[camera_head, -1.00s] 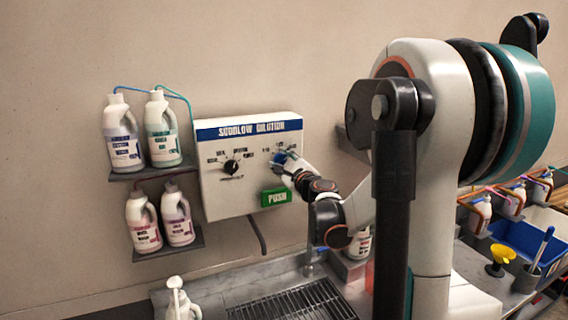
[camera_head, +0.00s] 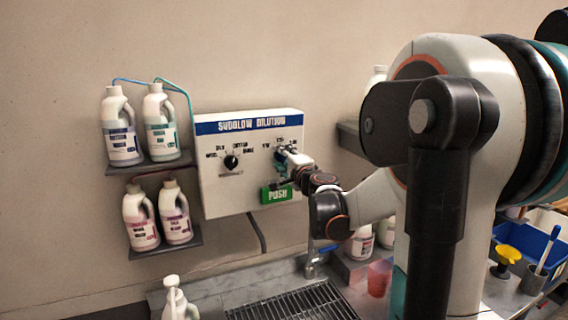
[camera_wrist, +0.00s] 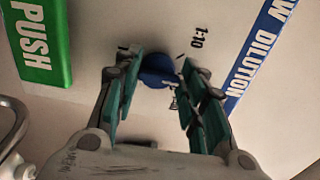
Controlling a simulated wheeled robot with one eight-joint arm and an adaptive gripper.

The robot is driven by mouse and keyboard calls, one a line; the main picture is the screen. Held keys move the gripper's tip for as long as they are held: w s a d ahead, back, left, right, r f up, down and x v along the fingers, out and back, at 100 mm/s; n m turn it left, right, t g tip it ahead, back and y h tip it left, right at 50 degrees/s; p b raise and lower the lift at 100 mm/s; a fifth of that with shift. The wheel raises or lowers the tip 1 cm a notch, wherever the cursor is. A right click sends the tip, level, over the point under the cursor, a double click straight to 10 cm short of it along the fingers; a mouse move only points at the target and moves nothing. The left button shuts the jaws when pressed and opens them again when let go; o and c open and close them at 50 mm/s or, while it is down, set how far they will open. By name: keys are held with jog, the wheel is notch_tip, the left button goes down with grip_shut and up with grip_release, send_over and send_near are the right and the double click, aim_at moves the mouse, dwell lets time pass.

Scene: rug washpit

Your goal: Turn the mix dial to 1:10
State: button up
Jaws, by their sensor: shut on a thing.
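The dispenser panel (camera_head: 222,195), white with a blue title strip, hangs on the wall. Its blue mix dial (camera_wrist: 158,70) sits between the two teal-padded fingers of my gripper (camera_wrist: 160,85) in the wrist view, and the gripper is shut on it. The "1:10" mark (camera_wrist: 201,37) is printed just beyond the dial, up and to the right in that view. Another mark beside the right finger is partly hidden.
A green PUSH button (camera_head: 277,194) lies just below my gripper; it also shows in the wrist view (camera_wrist: 38,40). A black selector knob (camera_head: 231,162) sits to the left. Bottles (camera_head: 122,130) stand on shelves left of the panel. A sink grate (camera_head: 290,303) lies below.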

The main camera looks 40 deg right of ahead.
jog(key=n, duration=0.2)
jog(key=n+b, duration=0.1)
jog(key=n, duration=0.1)
jog(key=shift+f+n, duration=0.2)
jog(key=shift+n, duration=0.1)
jog(key=n+b, duration=0.1)
jog(key=n, duration=0.3)
jog(key=shift+n+b, duration=0.3)
jog(key=o, duration=1.1)
jog(key=shift+c, duration=0.2)
jog(key=v, duration=0.7)
jog(key=shift+s, duration=0.25)
jog(key=shift+a, duration=0.1)
